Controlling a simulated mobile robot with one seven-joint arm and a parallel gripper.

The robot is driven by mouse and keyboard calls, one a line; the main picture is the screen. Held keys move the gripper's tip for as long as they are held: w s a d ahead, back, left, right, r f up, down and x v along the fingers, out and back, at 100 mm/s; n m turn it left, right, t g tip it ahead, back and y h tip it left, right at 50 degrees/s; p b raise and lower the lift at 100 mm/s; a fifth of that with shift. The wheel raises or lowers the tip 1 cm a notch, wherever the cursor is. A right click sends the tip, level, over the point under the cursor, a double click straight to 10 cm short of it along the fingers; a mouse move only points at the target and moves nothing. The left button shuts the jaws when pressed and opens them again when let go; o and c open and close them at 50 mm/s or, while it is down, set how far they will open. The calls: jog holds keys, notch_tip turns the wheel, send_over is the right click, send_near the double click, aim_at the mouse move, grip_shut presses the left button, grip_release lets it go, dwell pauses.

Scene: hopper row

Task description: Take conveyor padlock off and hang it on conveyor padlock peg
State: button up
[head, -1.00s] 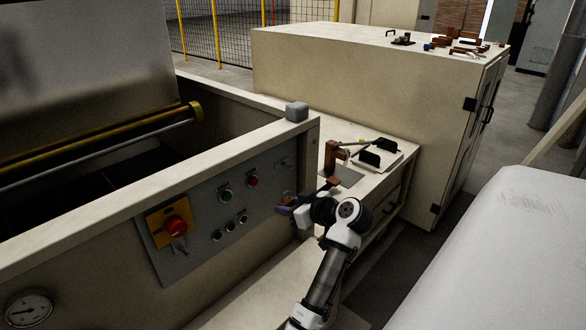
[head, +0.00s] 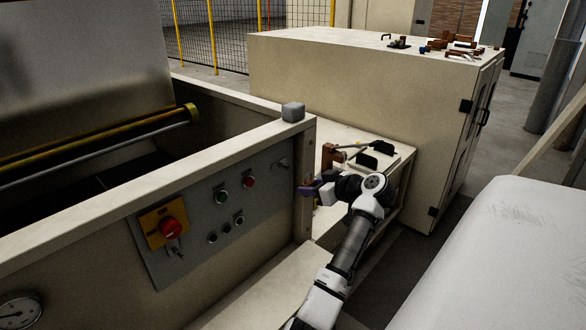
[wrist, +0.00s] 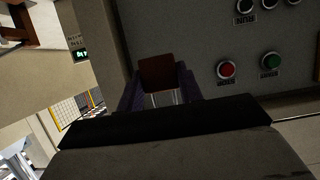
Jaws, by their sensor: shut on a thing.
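My gripper (head: 308,189), with purple fingers, is shut on the conveyor padlock (wrist: 158,72). In the wrist view its red-brown body sits between the fingers, with bright metal bars, possibly its shackle, below it. In the head view the padlock is small and hard to make out at the fingers. My gripper is in front of the right end of the grey control panel (head: 196,238). A small metal fitting (head: 281,164), possibly the padlock peg, is at the panel's upper right, left of and above my gripper. I cannot tell whether the padlock touches anything.
A red rotary switch on a yellow plate (head: 168,228) is at the panel's left, with a metal piece (head: 176,249) below it. A low bench (head: 340,143) with a brown stand (head: 328,155) and black pieces lies beyond my arm. A white covered block (head: 490,260) is at right.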

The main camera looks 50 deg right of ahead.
jog(key=shift+w+a+b, duration=0.1)
jog(key=shift+w+b, duration=0.7)
jog(key=shift+w, duration=1.95)
jog(key=shift+w+b, duration=0.15)
jog(key=shift+b, duration=0.25)
jog(key=shift+w+b, duration=0.3)
jog(key=shift+w, duration=1.05)
jog(key=shift+f, duration=0.15)
jog(key=shift+a+f+b, duration=0.1)
jog(key=shift+f+b, duration=0.15)
jog(key=shift+b, duration=0.15)
jog(key=shift+r, duration=0.1)
jog(key=o, duration=1.1)
